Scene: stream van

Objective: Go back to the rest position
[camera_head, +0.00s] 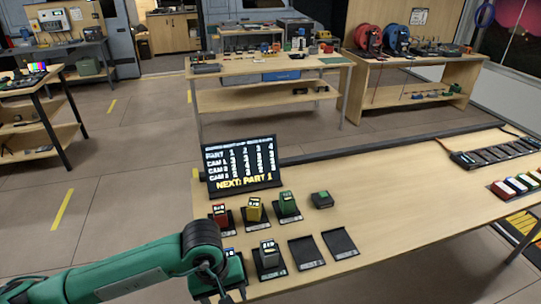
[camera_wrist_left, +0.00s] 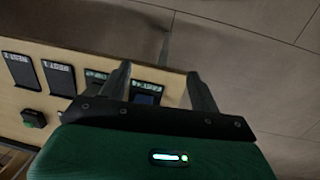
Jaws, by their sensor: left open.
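My left arm comes in from the left in the head view, with its green gripper body over the near left edge of the wooden table (camera_head: 400,185). In the left wrist view my left gripper (camera_wrist_left: 160,88) has its two dark fingers apart, with nothing held between them. Beyond the fingers are the table edge and the floor. My right gripper is in neither view.
Red (camera_head: 220,213), yellow (camera_head: 254,209), green (camera_head: 287,203) and grey (camera_head: 269,252) blocks stand on dark holders close to my left gripper. Two holders (camera_head: 306,252) are empty. A small green-topped box (camera_head: 322,199) and a sign (camera_head: 241,165) stand nearby. The table's middle is clear.

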